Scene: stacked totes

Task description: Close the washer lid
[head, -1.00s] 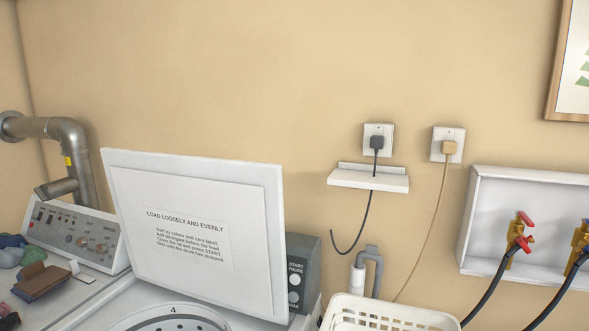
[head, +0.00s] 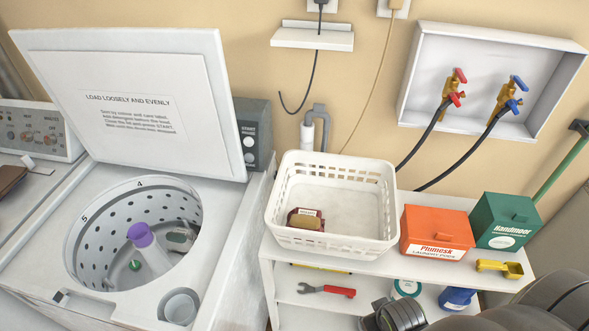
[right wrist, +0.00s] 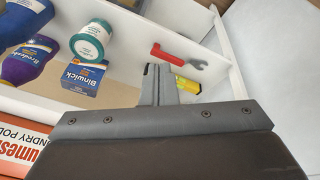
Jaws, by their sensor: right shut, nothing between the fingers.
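The white washer lid (head: 120,95) stands open, tilted back, with a "LOAD LOOSELY AND EVENLY" label on its inner face. Below it the round drum opening (head: 100,225) of the washer (head: 225,235) is uncovered. In the right wrist view my right gripper (right wrist: 158,75) is shut and empty, over the shelf unit by the red-handled wrench (right wrist: 178,57). In the head view only dark parts of my right arm show at the bottom right, well apart from the lid. My left gripper is not in view.
A white basket (head: 345,240) with a small item stands right of the washer on a white shelf unit (head: 275,262). A grey START/PAUSE box (head: 255,130) is behind the lid's right edge.

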